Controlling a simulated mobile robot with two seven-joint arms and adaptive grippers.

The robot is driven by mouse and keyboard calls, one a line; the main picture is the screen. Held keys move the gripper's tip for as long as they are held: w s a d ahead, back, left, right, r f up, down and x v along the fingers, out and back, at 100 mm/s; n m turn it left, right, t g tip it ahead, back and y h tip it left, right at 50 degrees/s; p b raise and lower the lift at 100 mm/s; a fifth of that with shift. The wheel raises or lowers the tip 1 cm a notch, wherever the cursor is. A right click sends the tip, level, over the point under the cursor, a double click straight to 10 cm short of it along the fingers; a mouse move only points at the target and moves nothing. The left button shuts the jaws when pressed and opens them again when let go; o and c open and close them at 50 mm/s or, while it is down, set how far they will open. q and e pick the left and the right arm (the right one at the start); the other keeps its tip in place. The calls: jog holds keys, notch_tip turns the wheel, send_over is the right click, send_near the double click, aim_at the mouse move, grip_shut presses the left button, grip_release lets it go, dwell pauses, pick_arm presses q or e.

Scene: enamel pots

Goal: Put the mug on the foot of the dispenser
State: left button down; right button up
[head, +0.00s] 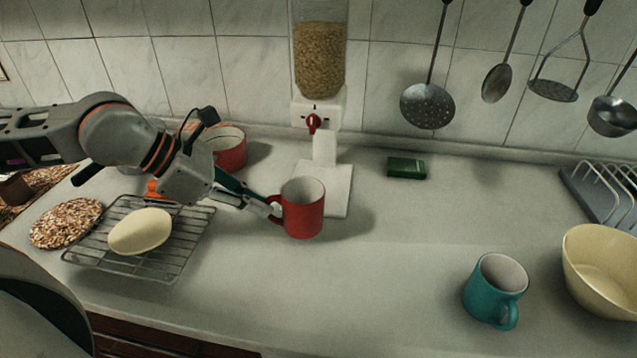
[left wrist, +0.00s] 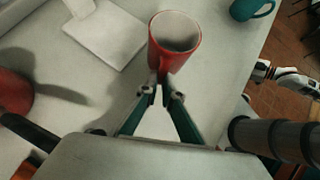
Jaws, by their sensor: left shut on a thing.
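A red mug (head: 303,212) with a pale inside is upright in front of the dispenser's foot. My left gripper (head: 272,207) is shut on its handle, on the mug's left side. In the left wrist view the mug (left wrist: 175,42) stands out beyond the closed fingertips (left wrist: 161,88). The dispenser (head: 318,62) holds grain and has a red knob. Its flat white foot (head: 335,190) is bare and lies just behind the mug; it also shows in the left wrist view (left wrist: 115,50). I cannot tell whether the mug touches the counter.
Another red vessel (head: 230,152) stands behind my left gripper. A wire rack (head: 185,250) with a pale oval thing (head: 140,231) lies at left. A green block (head: 406,167) is right of the foot. A teal mug (head: 490,296) and a cream bowl (head: 598,275) stand at right. The middle counter is clear.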

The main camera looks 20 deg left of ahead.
pick_arm(q)
jog(key=shift+n, duration=0.4)
jog(key=w+a+f, duration=0.1)
jog(key=w, duration=0.4)
jog(key=w+a+f+p, duration=0.1)
jog(key=w, duration=0.4)
jog(key=w+a+f, duration=0.1)
jog(key=w+a, duration=0.1)
jog(key=w, duration=0.4)
jog(key=shift+w, duration=0.1)
jog(key=shift+f, duration=0.2)
jog(key=shift+r, duration=0.1)
jog(key=shift+f, duration=0.25)
jog(key=c, duration=2.2)
grip_release()
pick_arm(e)
jog(key=shift+w+a+r, duration=0.1)
jog(key=shift+r, duration=0.5)
